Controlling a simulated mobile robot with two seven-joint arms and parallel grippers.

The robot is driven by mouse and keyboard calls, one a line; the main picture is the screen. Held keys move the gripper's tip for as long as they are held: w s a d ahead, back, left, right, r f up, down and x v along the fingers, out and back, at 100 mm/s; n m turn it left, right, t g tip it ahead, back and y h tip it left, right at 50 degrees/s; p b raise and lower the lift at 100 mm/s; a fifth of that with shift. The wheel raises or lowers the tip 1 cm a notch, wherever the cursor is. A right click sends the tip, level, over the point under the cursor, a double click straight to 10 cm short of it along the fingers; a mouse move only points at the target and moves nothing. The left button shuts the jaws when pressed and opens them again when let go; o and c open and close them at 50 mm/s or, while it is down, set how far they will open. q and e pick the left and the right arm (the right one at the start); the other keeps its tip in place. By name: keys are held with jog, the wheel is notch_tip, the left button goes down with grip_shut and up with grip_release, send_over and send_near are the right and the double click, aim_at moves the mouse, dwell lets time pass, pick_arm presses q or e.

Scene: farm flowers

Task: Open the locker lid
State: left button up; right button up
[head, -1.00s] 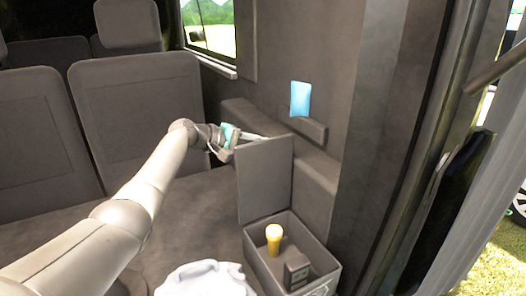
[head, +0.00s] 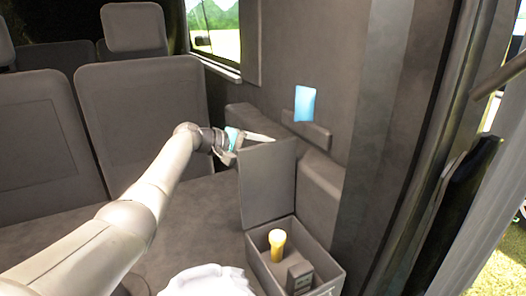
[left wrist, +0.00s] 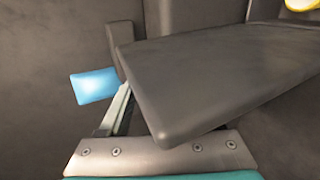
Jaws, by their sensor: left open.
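The locker (head: 256,262) is a grey box at the bottom centre of the head view. Its lid (head: 267,185) stands upright at the box's back edge, so the inside shows. My left gripper (head: 258,142) is open at the lid's top edge. In the left wrist view the lid (left wrist: 225,75) fills the right and reaches over the gripper's metal base. One finger (left wrist: 118,112) shows left of the lid; the other is hidden. Whether the gripper touches the lid, I cannot tell. My right gripper is not in view.
Inside the locker are a yellow flashlight (head: 277,245) and a dark boxy item (head: 299,277). A white cloth (head: 207,281) lies left of the locker. A blue card (head: 304,104) is on the wall behind. Grey seats (head: 146,125) stand at the back left.

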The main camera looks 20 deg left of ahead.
pick_arm(q)
jog(key=shift+s+a+r, duration=0.2)
jog(key=shift+s+a, duration=0.15)
jog(key=shift+s, duration=0.05)
jog(key=p+v, duration=0.2)
jog(key=v, duration=1.2)
jog(key=shift+r, duration=0.1)
